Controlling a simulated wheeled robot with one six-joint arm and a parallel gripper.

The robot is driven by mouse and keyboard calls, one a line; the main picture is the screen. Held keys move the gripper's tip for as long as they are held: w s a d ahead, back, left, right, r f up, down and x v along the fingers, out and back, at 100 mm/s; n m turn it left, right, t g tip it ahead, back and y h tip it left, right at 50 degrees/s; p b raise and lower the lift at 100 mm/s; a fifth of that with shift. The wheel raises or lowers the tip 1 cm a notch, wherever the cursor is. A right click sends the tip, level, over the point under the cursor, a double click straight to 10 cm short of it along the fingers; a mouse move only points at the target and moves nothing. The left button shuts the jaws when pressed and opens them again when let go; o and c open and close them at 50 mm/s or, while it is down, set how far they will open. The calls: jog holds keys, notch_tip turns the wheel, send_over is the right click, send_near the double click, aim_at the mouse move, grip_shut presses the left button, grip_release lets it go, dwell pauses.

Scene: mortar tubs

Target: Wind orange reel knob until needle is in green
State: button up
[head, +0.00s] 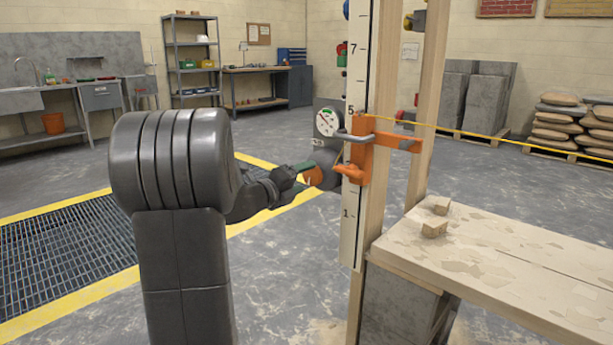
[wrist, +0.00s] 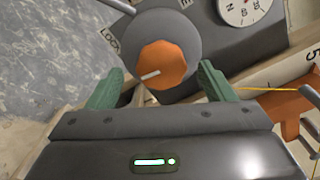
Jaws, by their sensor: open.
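The orange reel knob (wrist: 170,62) is faceted, with a pale line across its lower left part, and sits on a round grey hub (wrist: 186,28). In the head view my gripper (head: 304,178) reaches in from the left. The white gauge (head: 327,122) has red and green marks; its needle is too small to read surely. In the wrist view the gauge (wrist: 241,10) is cut off at the top.
A numbered staff (head: 352,230) with an orange clamp (head: 358,165) stands right beside the reel, against wooden posts. A yellow line (head: 470,138) runs right from the clamp. A wooden bench (head: 500,265) stands at lower right. A floor grate (head: 60,255) lies left.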

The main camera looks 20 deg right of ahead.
jog(key=p+v, duration=0.2)
jog(key=v, duration=0.9)
jog(key=shift+a, duration=0.15)
